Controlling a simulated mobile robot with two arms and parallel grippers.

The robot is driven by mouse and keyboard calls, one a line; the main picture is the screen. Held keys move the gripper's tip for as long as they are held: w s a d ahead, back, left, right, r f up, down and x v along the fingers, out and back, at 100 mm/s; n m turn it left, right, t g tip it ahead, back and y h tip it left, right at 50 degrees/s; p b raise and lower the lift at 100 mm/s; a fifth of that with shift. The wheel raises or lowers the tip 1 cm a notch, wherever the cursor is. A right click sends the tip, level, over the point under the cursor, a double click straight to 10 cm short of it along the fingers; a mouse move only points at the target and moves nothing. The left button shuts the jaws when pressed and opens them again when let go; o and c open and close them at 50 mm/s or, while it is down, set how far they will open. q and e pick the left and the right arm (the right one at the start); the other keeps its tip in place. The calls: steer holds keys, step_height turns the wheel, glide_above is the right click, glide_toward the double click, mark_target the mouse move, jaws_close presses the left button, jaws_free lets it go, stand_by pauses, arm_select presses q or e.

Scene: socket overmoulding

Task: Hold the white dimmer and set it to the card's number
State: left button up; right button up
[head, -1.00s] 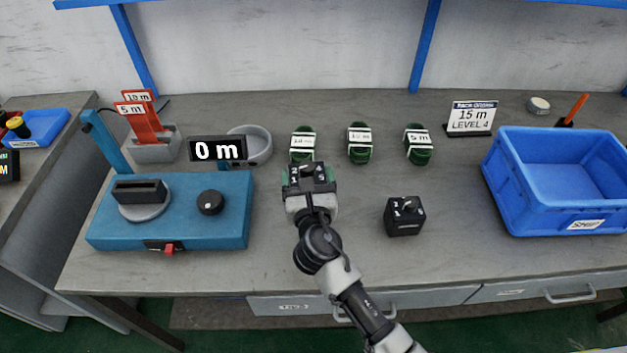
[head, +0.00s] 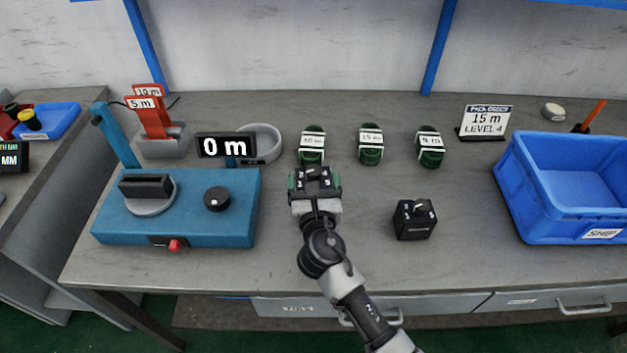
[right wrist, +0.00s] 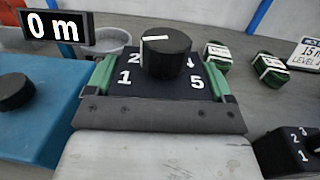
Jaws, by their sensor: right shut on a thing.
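My right gripper (head: 315,186) is shut on a dimmer (head: 318,174), held upright above the middle of the bench. This dimmer looks black, not white. In the right wrist view the green finger pads grip its sides, and its top (right wrist: 108,100) shows the numbers 1, 2, 4 and 5 around a black knob (right wrist: 166,55). The knob's white mark points left, near the 2 side. A second black dimmer (head: 414,220) stands on the bench to the right. The card (head: 486,121) reads "15 m LEVEL 4". My left gripper is not in view.
A blue machine (head: 236,225) with a black knob and a "0 m" display (head: 225,146) stands left. A blue crate (head: 545,222) is at right. The bench front between machine and second dimmer is mostly clear.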

arm_select(q)
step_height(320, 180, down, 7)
steer(key=b, duration=0.6)
arm_select(e)
steer(key=shift+f, duration=4.2)
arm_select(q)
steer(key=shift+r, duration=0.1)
arm_select(e)
steer(key=shift+f, duration=0.15)
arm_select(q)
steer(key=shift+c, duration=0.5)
